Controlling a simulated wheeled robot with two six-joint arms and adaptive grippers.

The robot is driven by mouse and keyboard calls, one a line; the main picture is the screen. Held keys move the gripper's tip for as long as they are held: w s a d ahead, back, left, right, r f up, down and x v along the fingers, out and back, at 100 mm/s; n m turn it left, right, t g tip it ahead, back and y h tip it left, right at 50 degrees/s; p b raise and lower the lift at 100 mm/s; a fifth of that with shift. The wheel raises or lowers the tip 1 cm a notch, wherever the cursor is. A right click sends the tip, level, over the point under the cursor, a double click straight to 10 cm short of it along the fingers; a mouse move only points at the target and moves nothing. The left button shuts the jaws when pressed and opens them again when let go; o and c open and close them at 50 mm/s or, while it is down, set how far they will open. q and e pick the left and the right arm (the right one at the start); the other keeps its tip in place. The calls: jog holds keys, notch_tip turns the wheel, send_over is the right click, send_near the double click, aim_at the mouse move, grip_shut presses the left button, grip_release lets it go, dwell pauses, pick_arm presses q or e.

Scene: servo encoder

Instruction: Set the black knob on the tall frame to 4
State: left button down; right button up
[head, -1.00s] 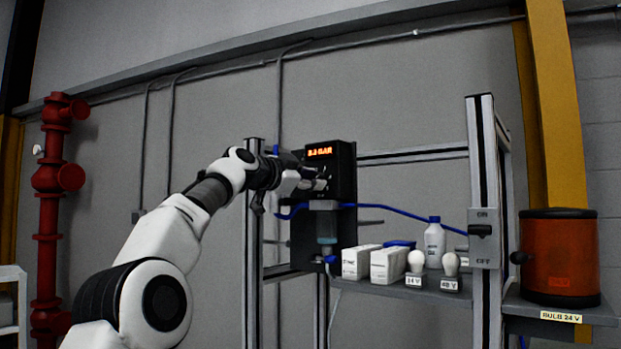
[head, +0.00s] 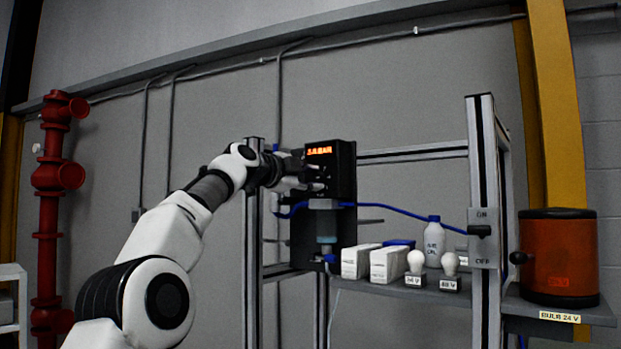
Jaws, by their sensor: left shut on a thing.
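The black regulator unit (head: 342,165) is mounted on the tall metal frame (head: 254,215). Its lit orange display (head: 319,151) shows a small number followed by BAR; the digits are too small to read surely. My left gripper (head: 318,180) reaches in from the left at the front of the unit, just below the display. Its fingers are shut on the black knob, which is mostly hidden by them. My right gripper is not in view.
A shelf (head: 400,291) to the right holds white boxes (head: 388,264), a white bottle (head: 434,243) and two bulbs. An ON/OFF switch (head: 481,231) is on the right post. A blue hose (head: 410,213) runs across. A red pipe (head: 47,240) stands far left.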

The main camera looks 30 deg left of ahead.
pick_arm(q)
jog(key=shift+s+r, duration=0.1)
jog(key=shift+r, duration=0.15)
jog(key=c, duration=1.2)
grip_release()
jog(key=o, duration=0.4)
jog(key=shift+f, duration=0.1)
jog(key=shift+w+a+f, duration=0.15)
jog(key=shift+w, duration=0.15)
jog(key=shift+s, duration=0.1)
jog(key=shift+s+a, duration=0.25)
jog(key=shift+s, duration=1.5)
jog(key=shift+s+a, duration=0.2)
jog(key=shift+s, duration=1.5)
jog(key=shift+s, duration=0.2)
